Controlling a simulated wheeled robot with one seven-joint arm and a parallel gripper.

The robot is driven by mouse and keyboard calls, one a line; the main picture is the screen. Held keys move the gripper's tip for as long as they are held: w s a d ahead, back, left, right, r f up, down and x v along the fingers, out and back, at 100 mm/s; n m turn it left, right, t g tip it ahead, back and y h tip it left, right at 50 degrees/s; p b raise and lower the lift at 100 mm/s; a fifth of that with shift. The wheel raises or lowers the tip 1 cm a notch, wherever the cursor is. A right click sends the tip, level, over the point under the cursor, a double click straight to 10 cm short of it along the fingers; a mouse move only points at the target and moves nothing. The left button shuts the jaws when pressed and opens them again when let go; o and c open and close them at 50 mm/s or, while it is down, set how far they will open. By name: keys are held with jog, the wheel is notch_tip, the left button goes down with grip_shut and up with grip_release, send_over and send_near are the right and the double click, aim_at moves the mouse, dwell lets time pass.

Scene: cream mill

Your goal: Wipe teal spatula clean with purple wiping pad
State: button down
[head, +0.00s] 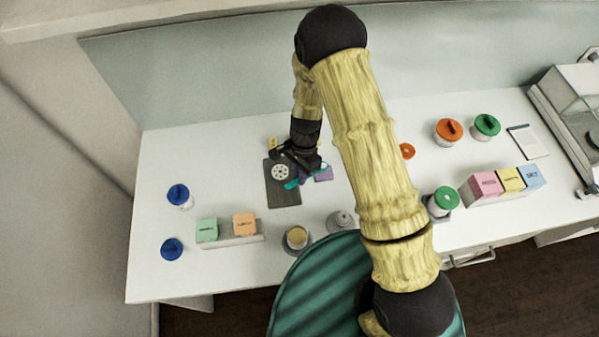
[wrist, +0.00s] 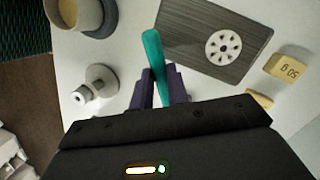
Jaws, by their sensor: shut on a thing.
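The teal spatula (wrist: 153,50) is between the two dark purple-tinted fingers of my gripper (wrist: 161,78) in the wrist view. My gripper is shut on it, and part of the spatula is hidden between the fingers. In the head view a bit of the teal spatula (head: 292,184) shows under my gripper (head: 301,172), near the lower right part of the dark board. I cannot make out the pad in the wrist view.
A dark board (head: 283,195) bears a white disc with holes (head: 280,172). A yellowish cup (head: 297,238) and a white knobbed piece (head: 340,220) stand in front. Green and orange blocks (head: 244,225) sit front left. Blue-lidded jars (head: 179,194) stand at left.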

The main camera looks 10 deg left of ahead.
jog(key=shift+f+b, duration=0.85)
jog(key=shift+f, duration=0.65)
jog(key=shift+f+b, duration=0.35)
jog(key=shift+f, duration=0.15)
dwell(0.4)
jog(key=shift+s+a, duration=0.1)
dwell(0.5)
jog(key=shift+s+a, duration=0.45)
jog(key=shift+w+d, duration=0.55)
jog(key=shift+w, duration=0.05)
jog(key=shift+s+a, duration=0.1)
jog(key=shift+s, duration=0.05)
dwell(0.4)
jog(key=shift+s+a, duration=0.45)
